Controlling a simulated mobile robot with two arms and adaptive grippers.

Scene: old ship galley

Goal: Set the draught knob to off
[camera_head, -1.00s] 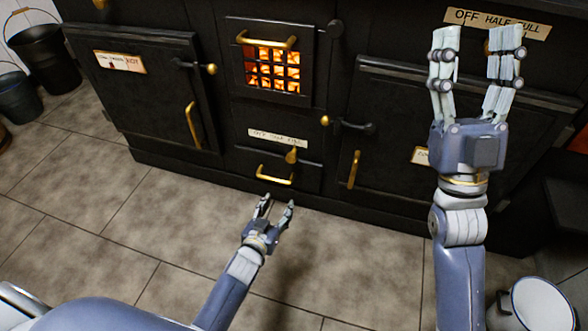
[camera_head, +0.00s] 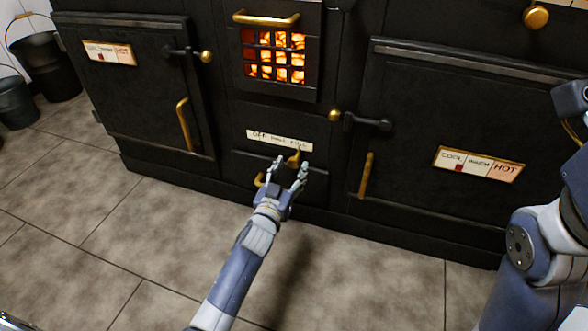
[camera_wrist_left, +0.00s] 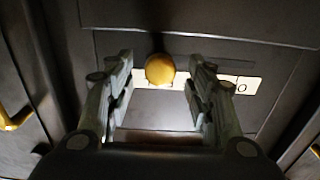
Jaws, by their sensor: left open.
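The draught knob (camera_head: 294,157) is a small brass knob below a cream label (camera_head: 280,140) reading OFF HALF FULL, low on the middle of the black stove. It sits near the FULL end. My left gripper (camera_head: 292,163) is open just in front of it, one finger on each side. In the left wrist view the round knob (camera_wrist_left: 160,69) shows between the fingertips of the open left gripper (camera_wrist_left: 160,76), with the label (camera_wrist_left: 242,84) partly hidden behind. I cannot tell whether any finger touches it. My right gripper (camera_head: 572,98) is cut off at the right edge, its fingers not visible.
A brass drawer handle (camera_head: 260,180) is just below the knob, partly hidden by my left gripper. The barred fire door (camera_head: 283,90) glows above. Oven doors stand left (camera_head: 140,100) and right (camera_head: 440,110). Another brass knob (camera_head: 536,16) is at top right.

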